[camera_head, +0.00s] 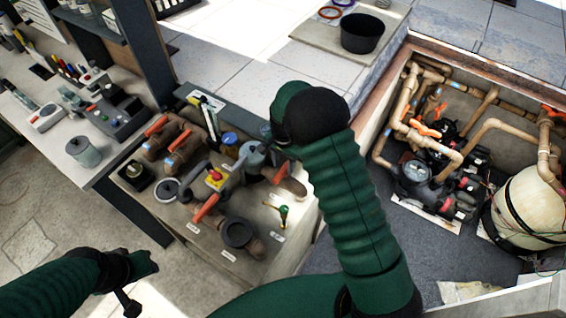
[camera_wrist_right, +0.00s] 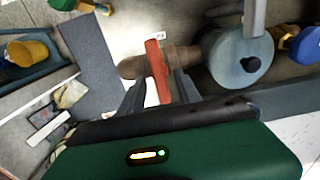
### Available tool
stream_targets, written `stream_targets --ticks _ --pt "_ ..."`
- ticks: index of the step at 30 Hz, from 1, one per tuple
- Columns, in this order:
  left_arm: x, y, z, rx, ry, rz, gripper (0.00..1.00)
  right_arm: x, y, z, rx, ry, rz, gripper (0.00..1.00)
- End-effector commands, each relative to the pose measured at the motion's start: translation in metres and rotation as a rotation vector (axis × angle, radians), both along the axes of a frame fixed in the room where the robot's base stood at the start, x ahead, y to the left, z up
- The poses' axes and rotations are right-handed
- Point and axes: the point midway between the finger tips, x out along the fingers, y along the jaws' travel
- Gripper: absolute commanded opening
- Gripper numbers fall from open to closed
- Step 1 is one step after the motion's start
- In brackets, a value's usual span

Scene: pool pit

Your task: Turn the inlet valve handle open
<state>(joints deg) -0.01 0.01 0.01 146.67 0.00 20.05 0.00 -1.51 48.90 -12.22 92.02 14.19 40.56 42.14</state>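A red valve handle (camera_wrist_right: 158,72) on a brown pipe stands between the two spread fingers of my right gripper (camera_wrist_right: 160,88). Gaps show beside the handle, so the gripper looks open around it and not clamped. In the head view, the red handle (camera_head: 281,172) shows just below my right gripper (camera_head: 270,146), whose fingers are mostly hidden by the hand. The handle sits on a pipe beside a round grey-blue body (camera_wrist_right: 238,58). I cannot read which handle is labelled inlet. My left gripper (camera_head: 138,280) is low at the left, away from the bench; its fingers are unclear.
Other red handles (camera_head: 206,207) and pipes crowd the bench (camera_head: 180,228). A small green-and-brass valve (camera_head: 283,214) stands to the right. A side table (camera_head: 65,140) holds tools and a jar. The pit (camera_head: 420,228) at right holds a pump, pipes and a tank.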

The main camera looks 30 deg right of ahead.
Motion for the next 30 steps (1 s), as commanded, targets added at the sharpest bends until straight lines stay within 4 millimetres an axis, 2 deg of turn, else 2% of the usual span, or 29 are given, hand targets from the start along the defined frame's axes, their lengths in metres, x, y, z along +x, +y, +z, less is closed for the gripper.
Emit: stream_targets --ticks 4,12,21,30 --pt "0.000 0.000 0.005 0.000 0.000 0.000 0.36 0.000 0.000 -0.013 0.001 0.001 0.000 0.40" --pt "0.000 0.000 0.004 0.000 0.000 0.000 0.36 0.000 0.001 -0.016 0.001 0.000 0.001 0.39" --pt "0.000 0.000 0.004 0.000 0.000 0.000 0.36 0.000 0.001 -0.015 0.001 -0.002 0.001 0.00" --pt "0.000 0.000 0.004 0.000 0.000 0.000 0.36 0.001 0.000 -0.015 0.000 -0.002 0.004 0.00"
